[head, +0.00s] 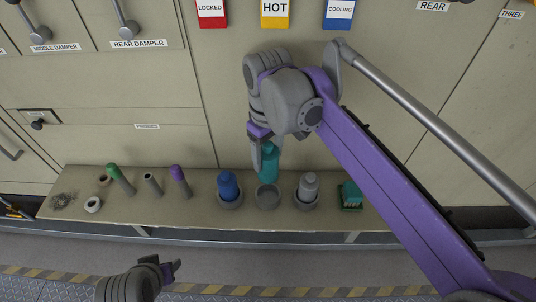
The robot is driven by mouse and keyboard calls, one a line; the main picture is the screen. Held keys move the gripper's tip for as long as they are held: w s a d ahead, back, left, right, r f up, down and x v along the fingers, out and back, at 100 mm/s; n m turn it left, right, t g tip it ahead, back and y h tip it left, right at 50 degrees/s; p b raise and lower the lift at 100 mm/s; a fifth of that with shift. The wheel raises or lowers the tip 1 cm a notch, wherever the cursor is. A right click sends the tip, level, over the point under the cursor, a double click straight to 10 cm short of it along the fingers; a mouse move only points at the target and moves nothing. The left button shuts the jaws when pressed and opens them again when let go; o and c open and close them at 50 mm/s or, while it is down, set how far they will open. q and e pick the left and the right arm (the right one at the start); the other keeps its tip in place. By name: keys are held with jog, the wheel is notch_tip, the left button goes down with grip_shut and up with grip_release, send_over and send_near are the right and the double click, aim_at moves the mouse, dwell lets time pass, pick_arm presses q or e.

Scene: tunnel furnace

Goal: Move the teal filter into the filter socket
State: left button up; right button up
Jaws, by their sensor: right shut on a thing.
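The teal filter (269,165) is a bottle-like cylinder in the jaws of my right gripper (265,143), which is shut on it from above. The filter looks roughly upright, and its lower end appears just behind or above the rim of an empty grey round socket (267,203) on the shelf. Whether it touches the socket is hard to tell. My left gripper (170,270) is low in the picture, in front of the shelf and away from the filter; its jaw opening is unclear.
A blue filter (228,184) stands in the socket left of the empty one, and a grey filter (308,186) in the one to the right. A green tray with teal pieces (350,193) is further right.

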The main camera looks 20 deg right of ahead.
aim_at(268, 144)
jog(key=shift+w+r+p, duration=0.1)
jog(key=shift+r+p, duration=1.05)
jog(key=shift+r, duration=0.95)
pick_arm(q)
jog(key=r, duration=0.1)
jog(key=w+r, duration=0.1)
jog(key=r, duration=0.1)
jog(key=shift+r, duration=0.2)
jog(key=shift+w+r, duration=0.1)
jog(key=shift+r, duration=0.15)
pick_arm(e)
jog(key=s+a, duration=0.2)
jog(key=s, duration=0.7)
jog(key=shift+s+a, duration=0.4)
